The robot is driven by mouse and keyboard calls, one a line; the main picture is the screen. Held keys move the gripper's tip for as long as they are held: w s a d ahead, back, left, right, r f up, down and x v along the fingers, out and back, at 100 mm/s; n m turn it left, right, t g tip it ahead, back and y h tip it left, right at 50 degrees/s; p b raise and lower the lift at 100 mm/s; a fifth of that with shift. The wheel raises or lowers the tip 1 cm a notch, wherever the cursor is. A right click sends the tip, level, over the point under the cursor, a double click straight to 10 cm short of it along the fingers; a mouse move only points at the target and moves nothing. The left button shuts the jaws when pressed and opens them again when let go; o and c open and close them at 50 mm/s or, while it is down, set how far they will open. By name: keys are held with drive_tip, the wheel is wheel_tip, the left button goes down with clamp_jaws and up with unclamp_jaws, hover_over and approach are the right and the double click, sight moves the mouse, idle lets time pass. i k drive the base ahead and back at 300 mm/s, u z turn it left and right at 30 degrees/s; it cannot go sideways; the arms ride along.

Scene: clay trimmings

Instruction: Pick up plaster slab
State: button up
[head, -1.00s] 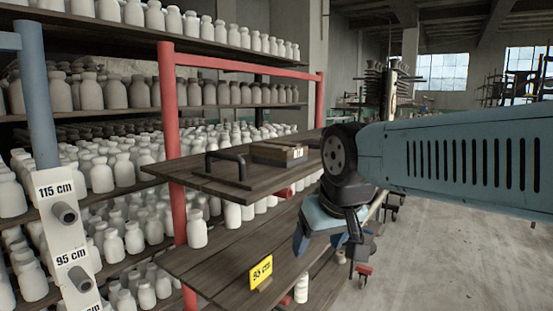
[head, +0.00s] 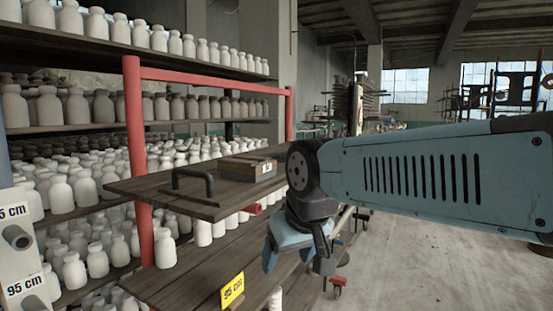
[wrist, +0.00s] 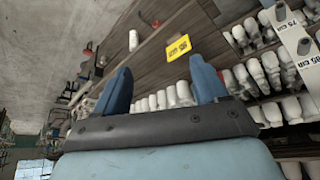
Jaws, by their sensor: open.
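I cannot make out a plaster slab for certain in either view. A brown box-like block (head: 248,167) with a small white label lies on the upper wooden board (head: 140,188), behind a dark bar handle (head: 192,180). My gripper (head: 297,260) hangs to the right of this board and lower than it, over the lower shelf. It points down and is open. In the wrist view, the two blue fingers (wrist: 160,72) stand apart with nothing between them. The block does not show in the wrist view.
Red rack posts (head: 138,150) and shelves of white bottles fill the left. Open concrete floor (head: 420,265) lies on the right.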

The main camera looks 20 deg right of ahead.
sight(285, 154)
drive_tip(key=z, duration=0.5)
drive_tip(key=k, duration=1.25)
drive_tip(key=z, duration=0.9)
drive_tip(key=i, duration=1.95)
drive_tip(key=u, duration=0.9)
drive_tip(key=i, duration=0.55)
drive_tip(key=u, duration=0.4)
drive_tip(key=k, duration=0.85)
drive_tip(key=u, duration=0.25)
drive_tip(key=i, duration=0.25)
drive_tip(key=z, duration=0.1)
